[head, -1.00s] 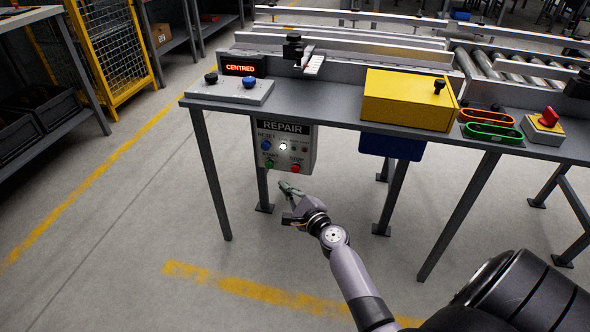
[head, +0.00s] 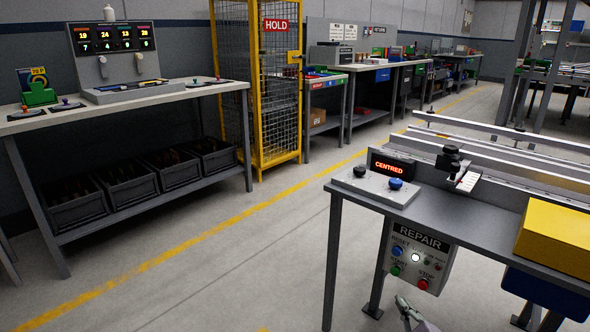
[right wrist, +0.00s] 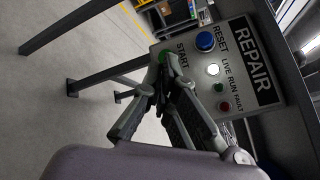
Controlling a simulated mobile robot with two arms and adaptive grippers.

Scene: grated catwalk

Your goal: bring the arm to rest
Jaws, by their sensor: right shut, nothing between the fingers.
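My right gripper (head: 402,303) shows at the bottom edge of the head view, just below the grey REPAIR box (head: 431,268) under the bench. Its fingers are shut and empty. In the right wrist view the closed fingertips (right wrist: 163,82) appear in front of the box's START side and partly cover that corner. The REPAIR box (right wrist: 262,95) carries a blue RESET button (right wrist: 205,41), a white lit lamp (right wrist: 213,69) and smaller green and red lamps. The red STOP button (head: 423,284) shows in the head view. Most of my right arm is outside the head view. My left gripper is not in view.
The grey bench (head: 450,215) stands above the gripper, with its legs close by. A red CENTRED display (head: 390,167) and a yellow box (head: 555,236) sit on it. A yellow cage (head: 262,85) and a workbench (head: 140,103) stand left. The floor between is clear.

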